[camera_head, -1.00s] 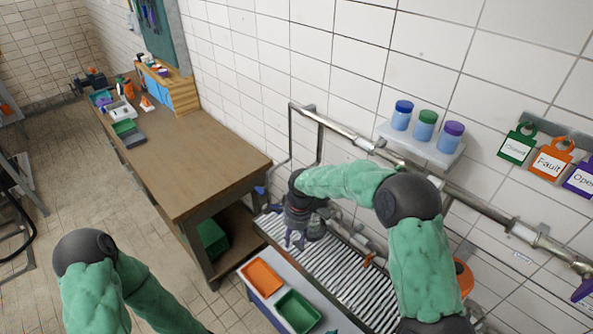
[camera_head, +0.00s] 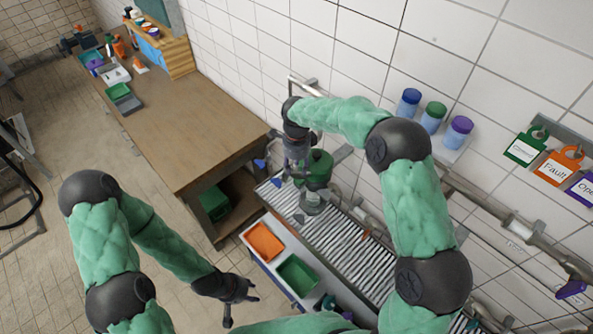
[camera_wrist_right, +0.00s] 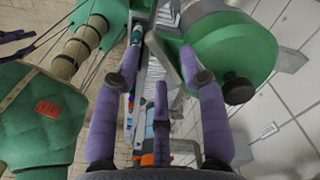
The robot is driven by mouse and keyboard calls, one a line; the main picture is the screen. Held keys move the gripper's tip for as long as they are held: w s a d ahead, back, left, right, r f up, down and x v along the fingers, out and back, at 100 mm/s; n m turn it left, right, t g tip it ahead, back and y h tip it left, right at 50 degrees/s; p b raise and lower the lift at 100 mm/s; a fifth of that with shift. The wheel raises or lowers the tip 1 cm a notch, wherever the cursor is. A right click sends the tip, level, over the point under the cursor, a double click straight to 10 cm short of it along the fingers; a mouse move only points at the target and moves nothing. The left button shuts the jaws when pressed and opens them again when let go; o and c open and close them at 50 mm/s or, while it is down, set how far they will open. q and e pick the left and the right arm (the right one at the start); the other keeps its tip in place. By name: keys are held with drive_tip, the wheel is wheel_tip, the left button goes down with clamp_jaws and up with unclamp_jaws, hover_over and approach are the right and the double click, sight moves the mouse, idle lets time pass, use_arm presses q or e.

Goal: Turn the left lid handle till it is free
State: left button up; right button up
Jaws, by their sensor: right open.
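A green rounded body (camera_head: 318,168) stands on the slatted bench at centre in the head view, partly behind my right gripper. In the right wrist view a large green round part (camera_wrist_right: 228,48) with a dark knob (camera_wrist_right: 238,90) fills the upper right; I cannot tell whether this knob is the left lid handle. My right gripper (camera_head: 272,172) is open, beside the green body. In the wrist view its purple fingers (camera_wrist_right: 160,68) are spread with nothing clearly between them. My left gripper (camera_head: 242,302) is low at centre, empty, fingers spread.
The slatted bench (camera_head: 345,252) has an orange tray (camera_head: 264,242) and a green tray (camera_head: 298,276) in front. A wooden workbench (camera_head: 190,125) stands to the left. Jars (camera_head: 433,117), hanging tags (camera_head: 525,147) and a pipe (camera_head: 500,215) line the tiled wall.

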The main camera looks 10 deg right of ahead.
sight(296, 173)
wheel_tip(296, 173, down, 3)
drive_tip(key=shift+s+r, duration=0.1)
drive_tip(key=shift+s, duration=0.05)
drive_tip(key=shift+f+p, duration=0.3)
drive_tip(key=shift+f, duration=0.15)
drive_tip(key=shift+c, duration=0.2)
clamp_jaws()
